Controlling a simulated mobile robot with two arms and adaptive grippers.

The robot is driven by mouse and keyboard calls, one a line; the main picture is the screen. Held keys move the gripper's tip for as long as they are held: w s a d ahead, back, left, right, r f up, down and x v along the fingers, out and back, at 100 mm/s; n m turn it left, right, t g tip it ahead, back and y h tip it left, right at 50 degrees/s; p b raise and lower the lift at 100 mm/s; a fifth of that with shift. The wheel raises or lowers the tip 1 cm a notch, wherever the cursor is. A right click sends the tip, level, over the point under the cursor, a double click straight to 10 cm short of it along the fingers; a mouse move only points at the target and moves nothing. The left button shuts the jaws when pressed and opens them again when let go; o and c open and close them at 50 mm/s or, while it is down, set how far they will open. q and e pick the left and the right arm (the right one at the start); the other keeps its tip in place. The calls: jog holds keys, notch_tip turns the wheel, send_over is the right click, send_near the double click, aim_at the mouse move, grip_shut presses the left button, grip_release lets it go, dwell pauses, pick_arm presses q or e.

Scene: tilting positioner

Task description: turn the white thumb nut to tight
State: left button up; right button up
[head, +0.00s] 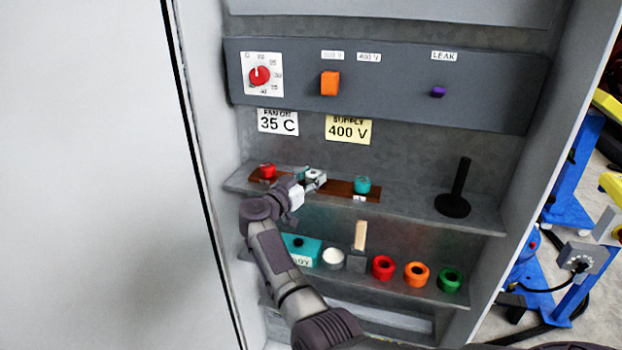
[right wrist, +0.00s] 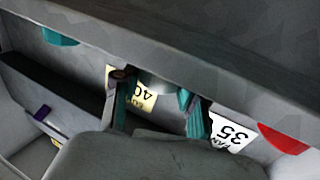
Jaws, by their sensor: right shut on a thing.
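The white thumb nut (head: 316,175) is the middle one of three coloured nuts on a brown strip (head: 338,188) on the upper shelf. My right gripper (head: 307,177) reaches it from the front left and is shut on it. In the right wrist view my gripper's teal fingers (right wrist: 158,108) stand on either side of the pale nut (right wrist: 156,84), which is partly hidden. Any tightness mark at the nut is hidden or too small to read. My left gripper is not in view.
A red nut (head: 268,171) sits left of the white one and a teal nut (head: 362,185) right of it. A black upright post (head: 457,190) stands farther right. The lower shelf holds several coloured rings, including a red one (head: 383,267). A control panel (head: 400,85) is above.

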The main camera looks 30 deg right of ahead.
jog(key=shift+f, duration=0.1)
jog(key=o, duration=1.1)
jog(key=shift+a, duration=0.1)
jog(key=shift+o, duration=0.2)
jog(key=v, duration=0.7)
jog(key=shift+a, duration=0.25)
